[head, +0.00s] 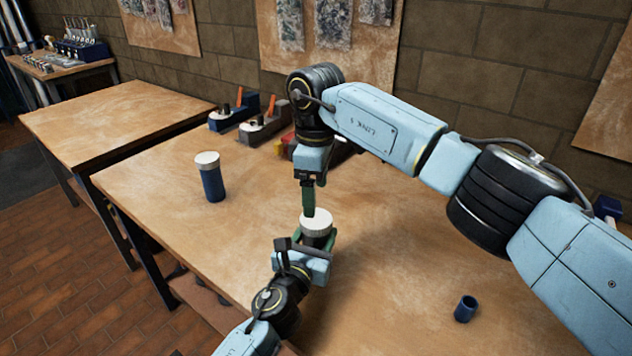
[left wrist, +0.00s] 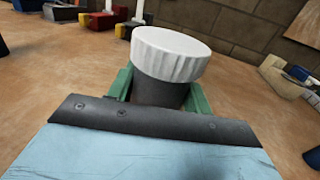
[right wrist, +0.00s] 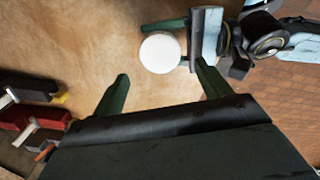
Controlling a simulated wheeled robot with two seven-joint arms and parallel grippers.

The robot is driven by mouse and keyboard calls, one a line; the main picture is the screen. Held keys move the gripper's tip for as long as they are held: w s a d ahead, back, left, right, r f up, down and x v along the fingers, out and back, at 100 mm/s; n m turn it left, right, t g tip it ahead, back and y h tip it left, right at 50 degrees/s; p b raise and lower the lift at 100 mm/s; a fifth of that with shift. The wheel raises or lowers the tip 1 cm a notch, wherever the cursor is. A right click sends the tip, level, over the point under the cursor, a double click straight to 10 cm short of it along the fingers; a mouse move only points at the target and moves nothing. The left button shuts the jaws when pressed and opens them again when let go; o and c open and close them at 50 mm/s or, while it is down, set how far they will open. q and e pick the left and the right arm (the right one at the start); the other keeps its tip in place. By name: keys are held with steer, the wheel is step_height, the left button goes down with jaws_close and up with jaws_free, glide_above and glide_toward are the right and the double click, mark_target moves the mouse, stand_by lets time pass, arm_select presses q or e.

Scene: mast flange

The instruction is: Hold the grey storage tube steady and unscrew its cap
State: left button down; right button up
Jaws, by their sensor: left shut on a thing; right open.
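The grey storage tube (left wrist: 158,93) stands upright with a white ribbed cap (left wrist: 170,55) on its top. My left gripper (head: 317,242) is shut around the tube's body below the cap; its green fingers show on both sides in the left wrist view. In the head view the cap (head: 318,226) is partly covered by a finger of my right gripper (head: 308,212). My right gripper is pointing down above the cap, open and empty. In the right wrist view the cap (right wrist: 160,53) shows beyond and roughly between the spread fingertips (right wrist: 166,72), apart from them.
A blue tube with a white cap (head: 211,183) stands to the left on the table (head: 150,190). A small open blue cup (head: 465,308) stands at the right. Blue, grey and red hand planes (head: 262,128) line the back edge. Table room between them is clear.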

mark_target(316, 218)
step_height(316, 218, down, 7)
steer(key=shift+r, duration=0.1)
steer(key=shift+c, duration=0.5)
